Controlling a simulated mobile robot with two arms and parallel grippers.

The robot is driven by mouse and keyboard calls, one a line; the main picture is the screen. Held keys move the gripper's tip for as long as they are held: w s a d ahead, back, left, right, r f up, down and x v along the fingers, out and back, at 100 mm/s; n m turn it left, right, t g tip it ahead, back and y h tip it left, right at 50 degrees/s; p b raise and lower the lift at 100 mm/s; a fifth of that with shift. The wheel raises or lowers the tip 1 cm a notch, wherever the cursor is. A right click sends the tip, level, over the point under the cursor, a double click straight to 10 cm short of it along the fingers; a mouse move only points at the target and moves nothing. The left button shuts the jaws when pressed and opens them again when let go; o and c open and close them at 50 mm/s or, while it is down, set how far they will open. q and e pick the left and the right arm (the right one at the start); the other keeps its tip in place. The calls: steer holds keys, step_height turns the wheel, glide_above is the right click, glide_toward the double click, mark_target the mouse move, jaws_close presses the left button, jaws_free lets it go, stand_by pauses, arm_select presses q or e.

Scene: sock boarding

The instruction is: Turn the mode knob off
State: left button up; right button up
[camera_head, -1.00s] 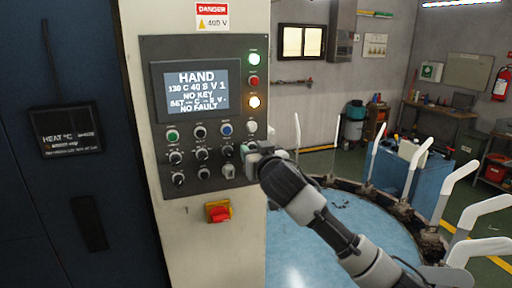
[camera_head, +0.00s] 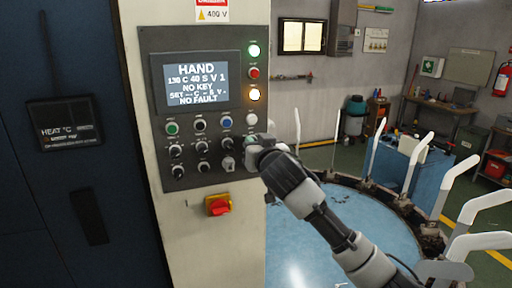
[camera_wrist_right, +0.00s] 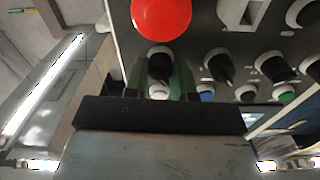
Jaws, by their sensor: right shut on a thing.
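The grey control panel (camera_head: 210,60) stands upright on a pale cabinet, with a display (camera_head: 196,82) reading HAND, NO KEY and NO FAULT. My right gripper (camera_head: 251,146) is at the panel's right edge, in the knob row below the white button (camera_head: 251,119). In the right wrist view the gripper (camera_wrist_right: 160,80) has its green fingers on either side of a black knob (camera_wrist_right: 160,62), shut on it. Its label cannot be read, so I cannot tell by marking that it is the mode knob. The fingers partly hide it. My left gripper is not in view.
A large red button (camera_wrist_right: 160,14) sits close beside the held knob. Other knobs (camera_wrist_right: 218,65) and a key switch (camera_head: 228,163) are near. A red and yellow switch (camera_head: 218,205) is below the panel. A round blue table (camera_head: 310,250) with white arms lies to the right.

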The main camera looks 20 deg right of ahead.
steer(key=shift+f+m+b, duration=0.15)
steer(key=shift+m+b, duration=0.35)
steer(key=shift+m, duration=0.2)
steer(key=m+b, duration=0.1)
steer(key=m, duration=0.1)
steer(key=shift+m, duration=0.3)
steer(key=shift+d+m, duration=0.1)
steer(key=shift+m, duration=1.8)
steer(key=o, duration=0.9)
steer(key=shift+o, duration=0.2)
